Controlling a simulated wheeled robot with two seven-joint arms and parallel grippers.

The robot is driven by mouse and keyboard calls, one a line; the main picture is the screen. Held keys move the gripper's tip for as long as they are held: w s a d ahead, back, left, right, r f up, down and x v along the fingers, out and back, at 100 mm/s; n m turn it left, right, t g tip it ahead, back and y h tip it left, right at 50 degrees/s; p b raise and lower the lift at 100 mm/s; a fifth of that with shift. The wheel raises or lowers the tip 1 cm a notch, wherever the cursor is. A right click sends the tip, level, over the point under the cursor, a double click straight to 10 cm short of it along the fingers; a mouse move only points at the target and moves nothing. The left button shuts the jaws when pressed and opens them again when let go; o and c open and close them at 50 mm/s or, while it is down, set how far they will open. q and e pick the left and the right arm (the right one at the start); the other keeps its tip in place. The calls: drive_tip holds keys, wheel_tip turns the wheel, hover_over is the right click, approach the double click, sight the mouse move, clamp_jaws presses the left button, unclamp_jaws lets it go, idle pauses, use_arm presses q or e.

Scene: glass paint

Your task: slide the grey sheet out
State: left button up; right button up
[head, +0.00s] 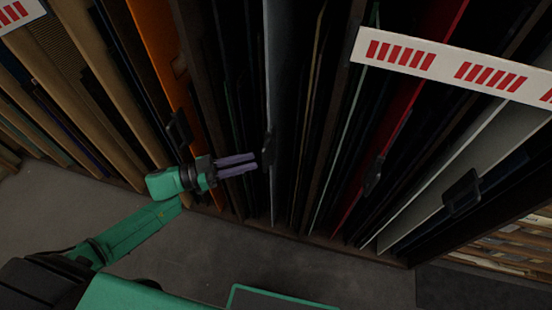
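A blue-grey sheet (274,75) stands upright in the rack near the middle of the head view, with a dark handle (268,150) on its front edge. My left gripper (253,163) points right towards that handle, with its tips just to the left of it. Its two purple fingers are parallel with a narrow gap, and nothing shows between them. I cannot tell whether the tips touch the handle. My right gripper is not in view.
An orange sheet (157,50) stands to the left and a red sheet (425,55) to the right. A paler grey sheet (440,178) with a dark handle (462,192) is further right. Grey floor (240,255) lies open before the rack.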

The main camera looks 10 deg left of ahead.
use_arm(q)
drive_tip(key=x, duration=0.8)
drive_tip(key=shift+w, duration=0.15)
drive_tip(key=shift+d, duration=0.15)
drive_tip(key=shift+c, duration=0.4)
clamp_jaws()
idle(0.4)
